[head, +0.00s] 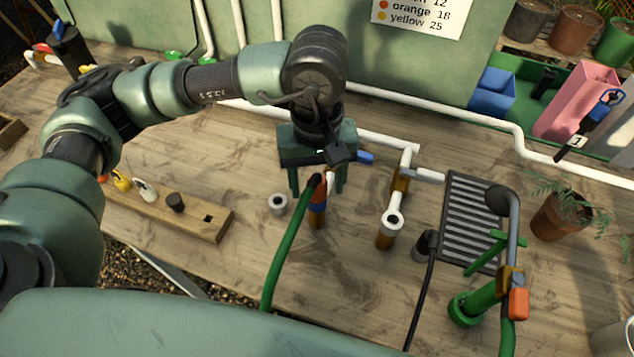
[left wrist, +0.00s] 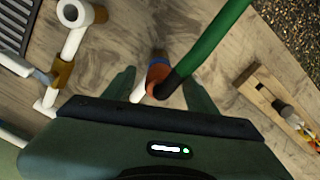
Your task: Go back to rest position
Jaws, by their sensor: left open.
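My left arm comes in from the left in the head view and reaches over the wooden bench. My left gripper (head: 317,186) points down with its two green fingers apart. It is open, with nothing clamped between the fingers. Below and between the fingers, in the picture, stands a short fitting with an orange and blue collar (head: 318,207). A green hose (head: 283,245) with a black end joins it. In the left wrist view the open fingers (left wrist: 160,88) lie either side of this fitting (left wrist: 157,73); whether they touch it I cannot tell. My right gripper is not in view.
A white pipe stub (head: 392,222) and a dark ribbed grate (head: 470,215) stand to the right. A grey ring (head: 278,203) and a wooden holder (head: 205,217) lie to the left. A green hand pump (head: 473,305) and a potted plant (head: 553,218) are further right.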

